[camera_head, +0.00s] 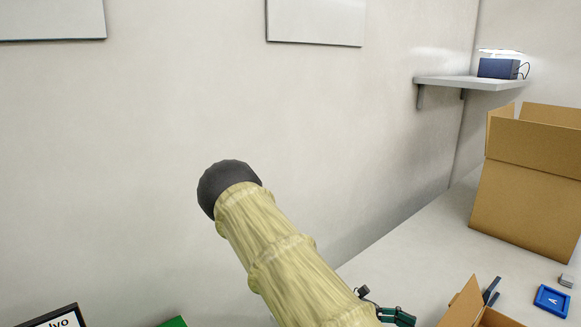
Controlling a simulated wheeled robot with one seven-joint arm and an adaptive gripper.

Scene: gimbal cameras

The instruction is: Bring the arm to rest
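My arm (280,250), in a pale yellow ribbed sleeve with a black rounded joint at its upper end, rises from the bottom middle of the head view and leans to the upper left. Dark jointed parts that look like my gripper (396,315) show at the bottom edge, just right of the sleeve. Most of the gripper is hidden or cut off. I cannot tell whether it is open or shut, or whether it holds anything.
A large open cardboard box (525,190) stands on the white table (425,240) at right. A smaller open box (475,308), a blue tray (552,301) and a small grey block (566,281) are nearer. A wall shelf (470,83) holds a blue device (498,68).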

